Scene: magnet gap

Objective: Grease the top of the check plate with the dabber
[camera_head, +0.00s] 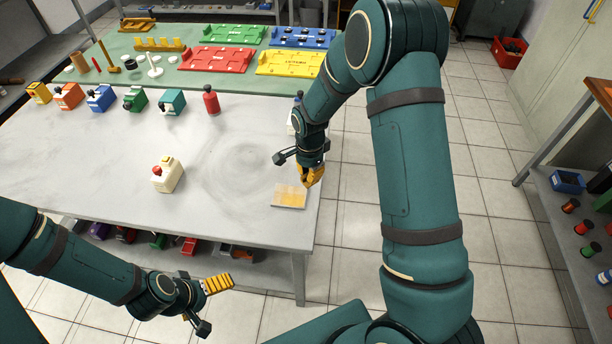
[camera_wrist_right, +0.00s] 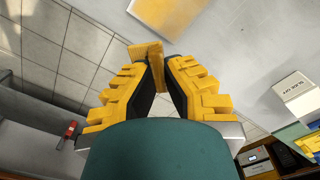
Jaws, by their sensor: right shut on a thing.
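The check plate (camera_head: 289,196) lies flat near the right edge of the grey table. Its top shows a yellow-orange patch inside a paler border; part of it also shows at the top of the right wrist view (camera_wrist_right: 172,12). My right gripper (camera_head: 312,180) is just above and beside the plate's upper right corner. It is shut on a yellow block (camera_wrist_right: 146,54), which looks like the dabber and is partly hidden by the yellow fingers. I cannot tell whether the block touches the plate. My left gripper (camera_head: 208,301) is open and empty in front of the table.
A green mat (camera_head: 125,45) behind holds coloured trays. The table around the plate's left is clear.

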